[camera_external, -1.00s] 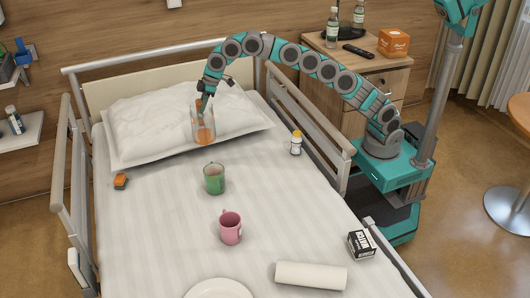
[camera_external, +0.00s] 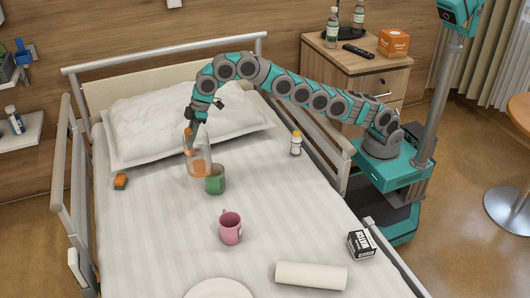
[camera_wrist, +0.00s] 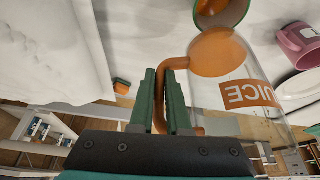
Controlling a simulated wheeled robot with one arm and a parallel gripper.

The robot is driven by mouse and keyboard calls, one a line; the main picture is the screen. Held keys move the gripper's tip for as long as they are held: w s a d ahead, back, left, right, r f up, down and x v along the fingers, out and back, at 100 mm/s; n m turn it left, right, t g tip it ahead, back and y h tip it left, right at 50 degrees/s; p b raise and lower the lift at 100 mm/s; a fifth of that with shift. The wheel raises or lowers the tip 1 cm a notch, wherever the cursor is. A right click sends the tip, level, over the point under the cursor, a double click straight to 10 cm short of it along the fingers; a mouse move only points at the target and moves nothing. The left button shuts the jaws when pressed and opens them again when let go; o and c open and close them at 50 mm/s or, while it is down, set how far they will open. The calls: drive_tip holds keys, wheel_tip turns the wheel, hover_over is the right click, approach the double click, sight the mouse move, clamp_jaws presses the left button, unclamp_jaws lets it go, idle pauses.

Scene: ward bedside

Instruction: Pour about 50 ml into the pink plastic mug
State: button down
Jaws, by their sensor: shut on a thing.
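The pink plastic mug (camera_external: 231,228) stands upright on the bed; it also shows at the right of the wrist view (camera_wrist: 299,45). My gripper (camera_wrist: 165,88) is shut on the orange handle of a clear jug (camera_wrist: 225,75) marked JUICE. In the external view my gripper (camera_external: 191,138) holds the jug (camera_external: 198,160) roughly upright, behind and left of the pink mug. Orange juice shows low in the jug. A green mug (camera_external: 215,181) stands just in front of the jug; I cannot tell whether they touch.
A white plate (camera_external: 218,290) and a white roll (camera_external: 311,276) lie nearer the camera. A black-and-white box (camera_external: 361,244) and a small white bottle (camera_external: 296,143) are at the right. An orange-black object (camera_external: 121,181) lies left. Bed rails (camera_external: 315,130) flank the bed; the pillow (camera_external: 150,125) is behind.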

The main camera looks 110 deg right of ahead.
sight(198, 164)
drive_tip(key=shift+n, duration=0.4)
drive_tip(key=shift+w+a+f, duration=0.15)
drive_tip(key=shift+w+a, duration=0.1)
drive_tip(key=shift+a, duration=0.7)
drive_tip(key=shift+w+a+f, duration=0.1)
drive_tip(key=shift+w+a, duration=0.15)
drive_tip(key=shift+a, duration=0.75)
drive_tip(key=shift+w+a+f, duration=0.15)
drive_tip(key=shift+w+a, duration=0.1)
drive_tip(key=shift+a, duration=0.7)
drive_tip(key=shift+a+f, duration=0.2)
drive_tip(key=shift+f, duration=0.2)
drive_tip(key=shift+s+a+f, duration=0.35)
drive_tip(key=shift+s+f, duration=0.05)
drive_tip(key=shift+f, duration=0.25)
drive_tip(key=shift+s+a+f, duration=0.2)
drive_tip(key=shift+a+f, duration=0.1)
drive_tip(key=shift+f, duration=0.25)
drive_tip(key=shift+s+a+f, duration=0.2)
drive_tip(key=shift+a+f, duration=0.05)
drive_tip(key=shift+f, duration=0.3)
drive_tip(key=shift+a, duration=0.1)
